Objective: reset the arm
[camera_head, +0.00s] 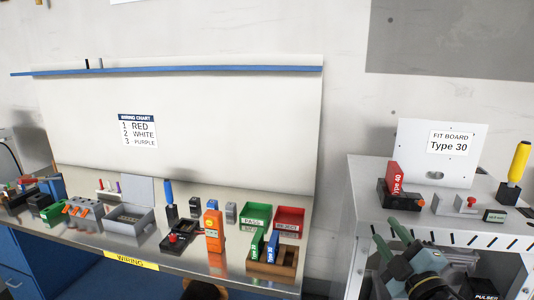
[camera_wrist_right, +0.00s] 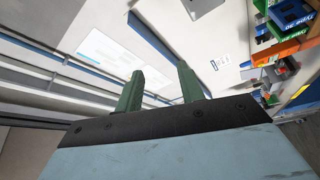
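My right gripper (camera_head: 384,228) is low at the right in the head view, in front of the white cabinet. Its two green fingers point up and to the left. In the right wrist view the gripper (camera_wrist_right: 160,68) shows its fingers apart with nothing between them, so it is open and empty. My left gripper is in neither view. The task names no object.
The wiring bench (camera_head: 90,238) holds green (camera_head: 256,216) and red (camera_head: 289,221) bins, an orange meter (camera_head: 213,230) and several tools. The white cabinet (camera_head: 360,210) bears a red Type 40 block (camera_head: 394,178) and a yellow-handled tool (camera_head: 520,160). A gap separates bench and cabinet.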

